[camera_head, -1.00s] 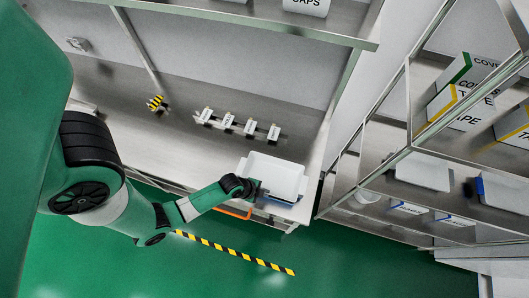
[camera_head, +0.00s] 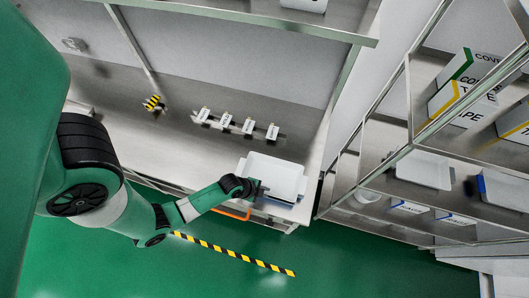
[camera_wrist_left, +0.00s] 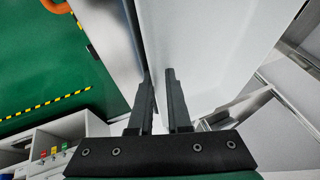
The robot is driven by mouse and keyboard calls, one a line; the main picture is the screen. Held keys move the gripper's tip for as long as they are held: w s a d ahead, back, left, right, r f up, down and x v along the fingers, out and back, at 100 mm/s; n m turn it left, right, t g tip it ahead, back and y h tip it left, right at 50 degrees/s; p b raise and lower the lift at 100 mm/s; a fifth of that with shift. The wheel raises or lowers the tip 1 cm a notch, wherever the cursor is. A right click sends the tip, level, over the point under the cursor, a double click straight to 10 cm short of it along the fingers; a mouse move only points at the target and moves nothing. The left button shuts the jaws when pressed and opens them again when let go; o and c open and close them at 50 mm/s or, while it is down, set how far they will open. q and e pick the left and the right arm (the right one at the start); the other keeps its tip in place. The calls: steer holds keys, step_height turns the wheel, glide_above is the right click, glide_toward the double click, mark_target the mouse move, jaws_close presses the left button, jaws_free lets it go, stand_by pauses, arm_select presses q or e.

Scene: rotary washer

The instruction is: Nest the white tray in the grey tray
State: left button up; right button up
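The white tray (camera_head: 274,174) is at the right end of the steel bench in the head view. Its pale inner face fills much of the left wrist view (camera_wrist_left: 205,45). My left gripper (camera_head: 256,188) is at the tray's near side. In the wrist view its two fingers (camera_wrist_left: 158,88) stand close together with a narrow pale strip between them, which looks like the tray's wall. A greyish edge (camera_head: 241,168) shows at the tray's left, and a blue edge shows below it. I cannot tell whether either is the grey tray. My right gripper is not in view.
Several small labelled holders (camera_head: 237,124) stand in a row on the bench (camera_head: 170,125). A yellow-black striped object (camera_head: 152,103) is further left. A steel rack (camera_head: 400,150) with boxes and bins stands close at the right. An orange handle (camera_head: 233,213) shows below the bench edge.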

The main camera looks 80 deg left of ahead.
arm_select(q)
steer(key=shift+s+d+f, duration=0.3)
steer(key=shift+s+f, duration=0.05)
steer(key=shift+s, duration=0.05)
steer(key=shift+r, duration=0.1)
steer(key=p+v, duration=0.6)
steer(key=v, duration=0.5)
steer(key=shift+w+a+r, duration=0.2)
steer(key=shift+w+r, duration=0.05)
steer(key=shift+r, duration=0.25)
steer(key=shift+d, duration=0.1)
